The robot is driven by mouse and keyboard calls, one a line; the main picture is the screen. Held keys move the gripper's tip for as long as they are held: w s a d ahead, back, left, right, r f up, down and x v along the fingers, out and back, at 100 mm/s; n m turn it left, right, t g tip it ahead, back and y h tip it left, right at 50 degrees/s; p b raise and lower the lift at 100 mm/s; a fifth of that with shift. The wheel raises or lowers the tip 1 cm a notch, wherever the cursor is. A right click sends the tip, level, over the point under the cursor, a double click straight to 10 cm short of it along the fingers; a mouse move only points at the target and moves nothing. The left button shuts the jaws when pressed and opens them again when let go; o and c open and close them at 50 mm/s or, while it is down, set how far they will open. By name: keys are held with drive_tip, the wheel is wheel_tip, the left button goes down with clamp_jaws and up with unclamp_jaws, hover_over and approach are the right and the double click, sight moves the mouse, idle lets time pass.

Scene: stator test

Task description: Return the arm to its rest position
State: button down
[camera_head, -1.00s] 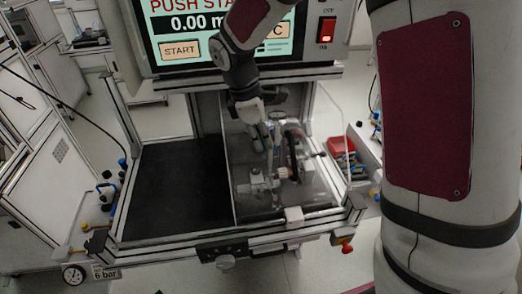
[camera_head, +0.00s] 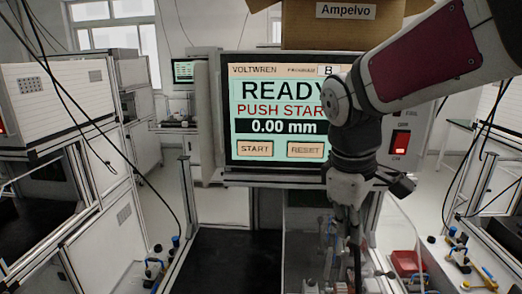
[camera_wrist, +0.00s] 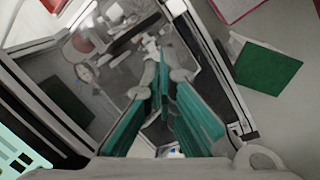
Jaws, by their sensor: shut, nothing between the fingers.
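My arm reaches in from the upper right of the head view and bends down in front of the test station. My gripper (camera_head: 343,240) hangs from it, pointing down, near the right part of the station. It also shows in the wrist view (camera_wrist: 163,62), where its teal-padded fingers are shut with nothing between them. The fingertips are hard to make out against the fixture in the head view.
The station screen (camera_head: 275,108) reads "READY", "PUSH START" and "0.00 mm". A lit red switch (camera_head: 401,142) is right of it. A cardboard box (camera_head: 335,28) sits above. A black bench surface (camera_head: 225,262) lies bare at left. A red bin (camera_head: 406,263) is at right.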

drive_tip(key=s+d+r+m+t+y, duration=0.1)
drive_tip(key=s+m+t, duration=0.1)
drive_tip(key=s+m, duration=0.3)
drive_tip(key=s+d+r+m+t+y, duration=0.1)
drive_tip(key=s+m, duration=0.3)
drive_tip(key=s, duration=0.4)
drive_tip(key=shift+s+d+r+m+t, duration=0.35)
drive_tip(key=shift+m+t, duration=0.05)
drive_tip(key=shift+t, duration=0.2)
